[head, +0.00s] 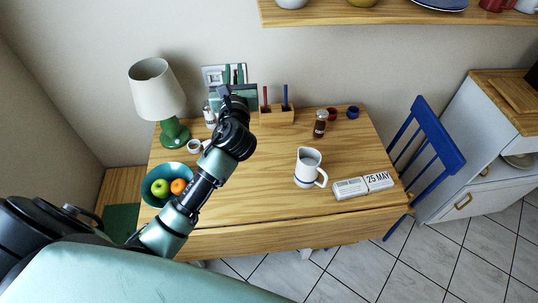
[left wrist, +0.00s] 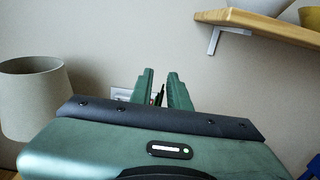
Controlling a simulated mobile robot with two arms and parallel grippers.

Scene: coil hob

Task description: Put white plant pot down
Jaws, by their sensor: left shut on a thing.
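My left gripper (head: 234,98) is above the back left part of the wooden table, in front of the pictures by the wall. In the left wrist view its two green fingers (left wrist: 162,92) point away from me with a narrow gap between them. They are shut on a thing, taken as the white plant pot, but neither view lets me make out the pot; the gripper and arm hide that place. My right gripper is not in view.
The wooden table (head: 265,185) holds a lamp (head: 155,90), a fruit bowl (head: 150,187), a white cup (head: 194,146), a pen holder (head: 277,117), a brown shaker (head: 320,124), a white jug (head: 307,168) and a date block (head: 363,186). Its centre is clear. A shelf (head: 330,15) hangs above.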

